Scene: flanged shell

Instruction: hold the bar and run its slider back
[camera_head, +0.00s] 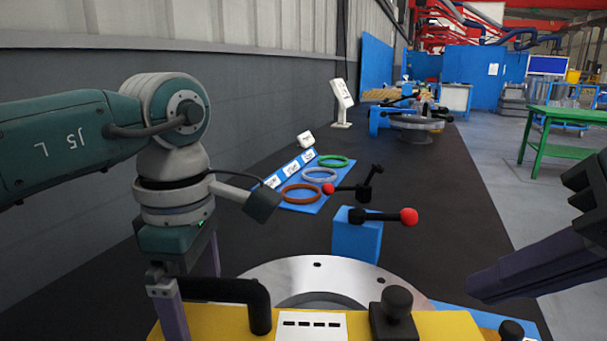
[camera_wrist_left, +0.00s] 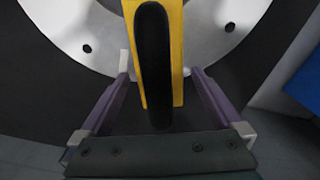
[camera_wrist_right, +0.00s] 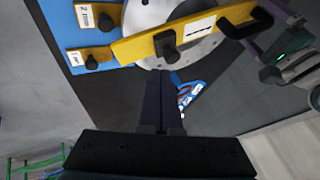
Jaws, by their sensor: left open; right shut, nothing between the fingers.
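The yellow bar (camera_head: 448,324) lies across the metal flange (camera_head: 292,270). Its black handle (camera_head: 258,306) is at its left end in the head view, and a black knob (camera_head: 396,306), apparently the slider, stands to the right of a white label. My left gripper (camera_head: 193,303) is open around the handle; in the left wrist view, the handle (camera_wrist_left: 154,65) lies between the spread fingers without clear contact. My right gripper (camera_head: 476,288) is shut and empty, to the right of the bar and apart from it. The right wrist view shows the bar (camera_wrist_right: 136,49) and knob (camera_wrist_right: 166,44) beyond its fingertips.
A blue board (camera_wrist_right: 62,25) with yellow pieces marked 1 mm and 2 mm lies beside the flange. Behind it stand a blue block (camera_head: 355,238) with red-ended levers and a blue tray of coloured rings (camera_head: 302,194). The dark tabletop has free room behind.

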